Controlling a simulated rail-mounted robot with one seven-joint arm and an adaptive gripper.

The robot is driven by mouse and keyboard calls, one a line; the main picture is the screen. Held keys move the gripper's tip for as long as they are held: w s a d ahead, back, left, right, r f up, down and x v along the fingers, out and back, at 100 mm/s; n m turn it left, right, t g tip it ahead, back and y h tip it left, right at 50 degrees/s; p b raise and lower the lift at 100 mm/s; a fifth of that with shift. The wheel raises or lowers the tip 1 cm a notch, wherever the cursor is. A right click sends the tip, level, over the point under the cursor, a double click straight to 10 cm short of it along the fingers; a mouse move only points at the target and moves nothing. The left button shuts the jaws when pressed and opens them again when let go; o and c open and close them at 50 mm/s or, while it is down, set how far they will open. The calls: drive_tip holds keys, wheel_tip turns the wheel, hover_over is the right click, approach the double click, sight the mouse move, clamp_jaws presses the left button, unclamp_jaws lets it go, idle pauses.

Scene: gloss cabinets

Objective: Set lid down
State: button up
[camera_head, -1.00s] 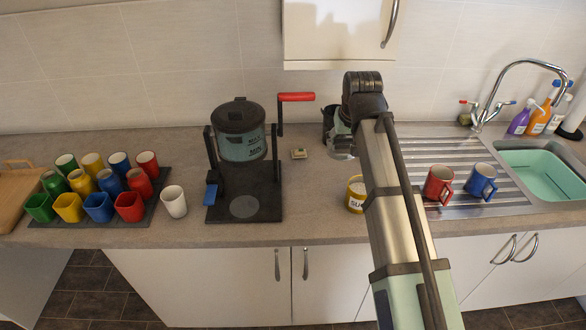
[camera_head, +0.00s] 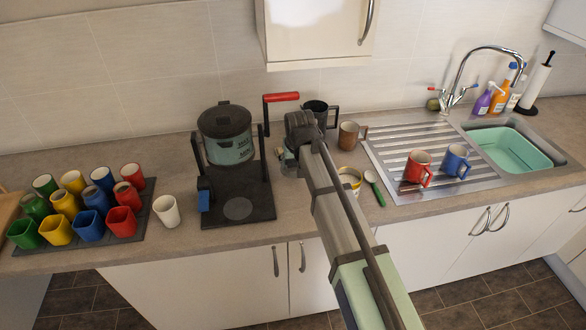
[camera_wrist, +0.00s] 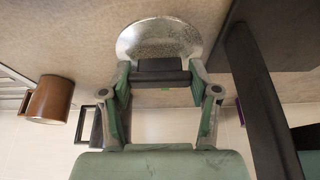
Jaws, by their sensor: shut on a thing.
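My gripper (camera_wrist: 160,76) is shut on a round silver-grey lid (camera_wrist: 158,36), with a dark bar between its fingers. In the wrist view the lid lies close over the grey-beige worktop (camera_wrist: 70,30); I cannot tell whether it touches.
A brown mug (camera_head: 348,135) stands behind the pot; it also shows in the wrist view (camera_wrist: 49,99). A green spoon (camera_head: 374,188) lies beside the pot. A dark jug (camera_head: 318,110) stands at the back. The press's red handle (camera_head: 281,97) juts out nearby. Coloured cups fill a mat at left.

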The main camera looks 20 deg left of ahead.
sight(294, 168)
drive_tip(key=shift+f+p, duration=0.65)
drive_tip(key=shift+f, duration=1.4)
drive_tip(key=shift+f, duration=0.1)
drive_tip(key=shift+f, duration=0.15)
drive_tip(key=o, duration=1.2)
drive_tip(key=shift+r, duration=0.3)
drive_tip(key=b+v, duration=0.3)
drive_tip(key=v, duration=0.9)
